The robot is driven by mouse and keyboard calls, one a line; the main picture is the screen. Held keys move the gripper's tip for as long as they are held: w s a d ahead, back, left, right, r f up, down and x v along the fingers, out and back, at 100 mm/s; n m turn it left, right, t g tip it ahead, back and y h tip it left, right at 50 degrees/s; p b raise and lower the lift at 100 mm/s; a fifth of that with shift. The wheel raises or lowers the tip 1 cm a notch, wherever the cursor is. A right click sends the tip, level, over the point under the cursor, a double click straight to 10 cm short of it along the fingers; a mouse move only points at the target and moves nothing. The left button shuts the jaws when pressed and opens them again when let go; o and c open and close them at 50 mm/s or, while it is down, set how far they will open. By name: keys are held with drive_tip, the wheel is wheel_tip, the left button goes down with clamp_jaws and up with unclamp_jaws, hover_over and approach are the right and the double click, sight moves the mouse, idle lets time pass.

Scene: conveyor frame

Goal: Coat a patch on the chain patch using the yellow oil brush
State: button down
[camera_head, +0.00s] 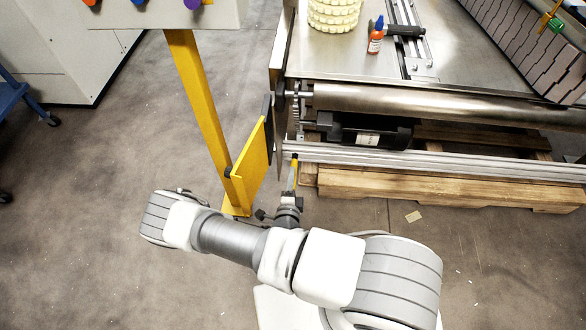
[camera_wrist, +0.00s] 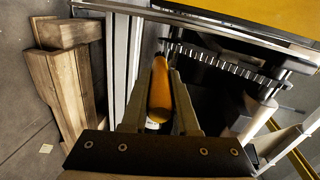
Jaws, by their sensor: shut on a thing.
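The yellow oil brush (camera_head: 293,174) stands up from my gripper (camera_head: 290,197), at the left front corner of the conveyor frame. In the wrist view, the brush's orange-yellow body (camera_wrist: 160,92) lies between the two fingers of my gripper (camera_wrist: 160,103), which are shut on it. The chain (camera_wrist: 225,65) runs across the upper right of the wrist view; the far end of the brush is close to its left end. I cannot tell whether they touch. In the head view the chain (camera_head: 297,112) is a small part-hidden strip beside the rollers.
A yellow guard panel (camera_head: 252,160) and yellow post (camera_head: 197,100) stand just left of the brush. A metal roller (camera_head: 420,103) and dark motor (camera_head: 365,132) are to the right, above wooden beams (camera_head: 400,187). An orange bottle (camera_head: 375,40) stands on the conveyor top.

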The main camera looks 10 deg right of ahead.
sight(294, 158)
drive_tip(key=shift+w+d+r+p, duration=0.3)
drive_tip(key=shift+w+r, duration=0.25)
drive_tip(key=shift+w, duration=0.5)
drive_tip(key=shift+w+d+r+p, duration=0.35)
drive_tip(key=shift+w+r, duration=0.15)
drive_tip(key=shift+w, duration=0.5)
drive_tip(key=shift+w+d+r+p, duration=0.3)
drive_tip(key=shift+w+r, duration=0.25)
drive_tip(key=shift+w, duration=0.5)
drive_tip(key=shift+w+d+r, duration=0.2)
drive_tip(key=shift+w+r, duration=0.1)
drive_tip(key=shift+w, duration=0.3)
drive_tip(key=r+p, duration=0.1)
drive_tip(key=s+r+p, duration=0.1)
drive_tip(key=p, duration=0.1)
drive_tip(key=shift+a+r, duration=0.15)
drive_tip(key=shift+r, duration=0.1)
drive_tip(key=shift+s+a+r+p, duration=0.1)
drive_tip(key=shift+s+r+p, duration=0.15)
drive_tip(key=shift+r+p, duration=0.1)
